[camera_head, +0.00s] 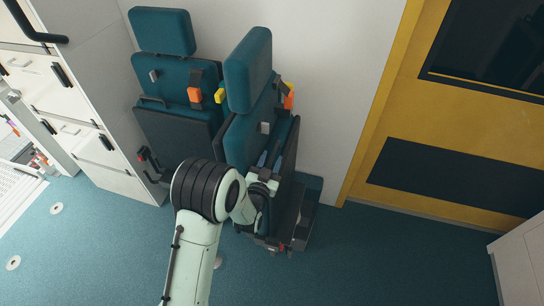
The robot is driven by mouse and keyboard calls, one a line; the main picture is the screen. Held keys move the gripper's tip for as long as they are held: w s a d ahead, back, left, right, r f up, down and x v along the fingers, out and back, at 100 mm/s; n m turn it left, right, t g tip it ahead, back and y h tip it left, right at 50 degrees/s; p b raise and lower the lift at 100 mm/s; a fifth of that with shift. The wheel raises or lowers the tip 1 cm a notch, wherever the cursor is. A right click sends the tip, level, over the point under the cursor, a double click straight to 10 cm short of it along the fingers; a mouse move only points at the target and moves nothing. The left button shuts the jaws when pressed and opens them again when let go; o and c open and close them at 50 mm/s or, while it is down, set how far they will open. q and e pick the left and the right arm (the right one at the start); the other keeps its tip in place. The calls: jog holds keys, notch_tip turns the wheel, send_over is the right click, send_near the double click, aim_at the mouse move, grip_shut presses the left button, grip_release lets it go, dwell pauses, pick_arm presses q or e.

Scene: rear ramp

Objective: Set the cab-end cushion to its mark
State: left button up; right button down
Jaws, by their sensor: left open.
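Two seats with teal cushions stand against the pale wall. The left seat (175,95) faces me, with its headrest (162,31) on top. The right seat (245,140) is turned sideways, and its headrest (249,70) rises above the backrest. I cannot tell which cushion is the cab-end one, and no mark for it can be made out. My left arm reaches up from the bottom edge, and its gripper (266,186) is open beside the right seat's folded lower part. The fingertips are small and partly hidden against the seat, so contact cannot be told. My right gripper is not in view.
White drawer cabinets (85,120) with black handles stand at the left. A yellow door (470,110) with dark panels is at the right. A pale cabinet (520,262) fills the lower right corner. The blue floor (390,260) right of the seats is clear.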

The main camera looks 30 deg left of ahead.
pick_arm(q)
jog(key=shift+s, duration=0.1)
grip_shut()
jog(key=shift+d, duration=0.1)
